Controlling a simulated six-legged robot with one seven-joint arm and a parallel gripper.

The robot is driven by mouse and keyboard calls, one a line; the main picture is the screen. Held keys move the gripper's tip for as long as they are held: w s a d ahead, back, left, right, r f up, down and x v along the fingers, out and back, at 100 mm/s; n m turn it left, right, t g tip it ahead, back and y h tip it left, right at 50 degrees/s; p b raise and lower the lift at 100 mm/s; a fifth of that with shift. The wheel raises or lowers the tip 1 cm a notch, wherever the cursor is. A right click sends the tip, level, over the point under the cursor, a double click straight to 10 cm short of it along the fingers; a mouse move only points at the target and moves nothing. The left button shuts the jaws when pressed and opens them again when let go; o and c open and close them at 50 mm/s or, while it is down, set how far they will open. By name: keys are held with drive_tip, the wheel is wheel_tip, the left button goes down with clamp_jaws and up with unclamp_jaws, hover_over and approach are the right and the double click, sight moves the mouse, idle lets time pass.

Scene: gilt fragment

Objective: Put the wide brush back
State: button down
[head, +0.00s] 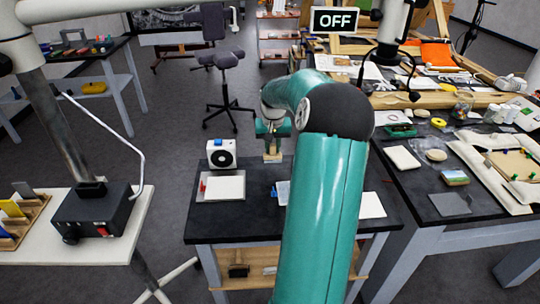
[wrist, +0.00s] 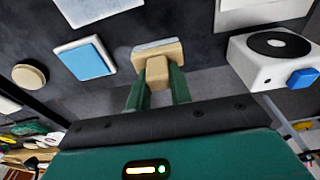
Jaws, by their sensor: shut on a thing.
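The wide brush (wrist: 157,53) has a pale wooden handle and a broad block-like head. My gripper (wrist: 157,88) is shut on it, with a green finger on each side of the handle in the wrist view. In the head view my gripper (head: 272,131) is over the back edge of the dark table (head: 240,226), and the brush (head: 272,153) hangs head down from it. I cannot tell whether the brush touches the tabletop. My arm hides part of the table.
A white box with a round black dial (head: 221,154) stands left of the brush, with a blue knob. A white pad (head: 224,187) lies in front of it. A blue-topped pad (wrist: 86,58) and a round tan piece (wrist: 29,75) lie on the brush's other side. A cluttered bench (head: 420,185) stands at right.

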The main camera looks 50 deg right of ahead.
drive_tip(key=shift+w+d+f, duration=0.25)
drive_tip(key=shift+w+f, duration=0.15)
drive_tip(key=shift+f, duration=0.15)
drive_tip(key=shift+w+d+f, duration=0.25)
drive_tip(key=shift+w+f, duration=0.15)
drive_tip(key=shift+f, duration=0.1)
drive_tip(key=shift+w+d+f, duration=0.1)
drive_tip(key=shift+f, duration=1.6)
drive_tip(key=shift+f, duration=0.1)
drive_tip(key=c, duration=1.3)
unclamp_jaws()
drive_tip(key=shift+o, duration=0.2)
